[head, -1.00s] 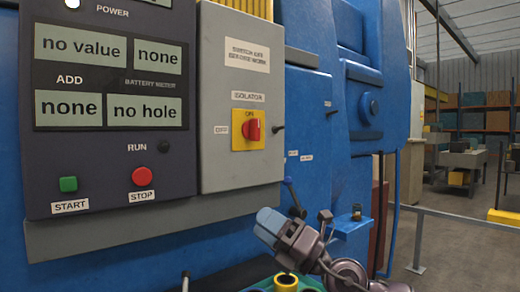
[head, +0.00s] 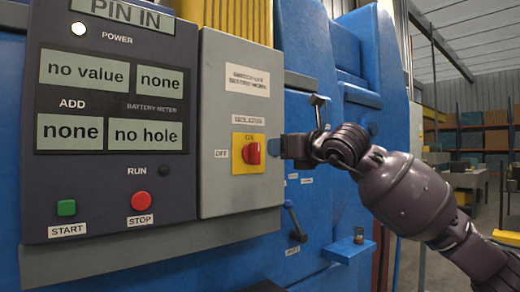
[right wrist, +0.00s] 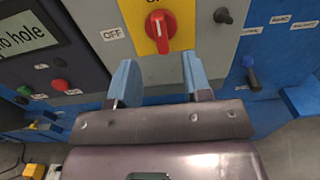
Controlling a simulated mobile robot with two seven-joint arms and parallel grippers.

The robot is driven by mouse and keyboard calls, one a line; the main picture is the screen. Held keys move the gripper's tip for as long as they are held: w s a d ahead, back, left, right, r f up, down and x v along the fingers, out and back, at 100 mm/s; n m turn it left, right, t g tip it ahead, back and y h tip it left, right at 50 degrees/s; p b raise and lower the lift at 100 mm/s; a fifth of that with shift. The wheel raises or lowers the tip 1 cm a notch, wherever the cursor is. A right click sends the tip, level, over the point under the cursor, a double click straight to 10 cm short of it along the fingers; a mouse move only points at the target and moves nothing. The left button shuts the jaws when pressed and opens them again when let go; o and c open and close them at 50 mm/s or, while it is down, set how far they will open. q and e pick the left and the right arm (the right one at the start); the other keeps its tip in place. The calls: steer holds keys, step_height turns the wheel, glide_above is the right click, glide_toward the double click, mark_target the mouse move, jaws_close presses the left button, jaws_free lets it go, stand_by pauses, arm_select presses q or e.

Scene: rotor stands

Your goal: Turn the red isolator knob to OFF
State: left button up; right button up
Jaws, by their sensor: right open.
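The red isolator knob (head: 251,153) sits on a yellow plate (head: 239,139) on the grey isolator box, with ON printed above it and OFF on a label to its left. In the right wrist view the knob (right wrist: 158,30) stands upright, pointing along the ON direction. My right gripper (head: 284,146) is just right of the knob in the head view. In the right wrist view its two blue fingers (right wrist: 159,80) are apart and empty, below the knob and on either side of its line, not touching it. My left gripper is not in view.
A dark panel left of the box carries displays, a green START button (head: 66,208) and a red STOP button (head: 142,201). A black lever (right wrist: 222,16) sticks out right of the knob. A blue ledge (head: 349,248) juts out lower right.

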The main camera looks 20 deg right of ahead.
mark_target(259, 148)
steer(key=x, duration=0.8)
steer(key=shift+w+a, duration=0.2)
steer(key=shift+w, duration=0.05)
steer(key=shift+c, duration=0.4)
jaws_close()
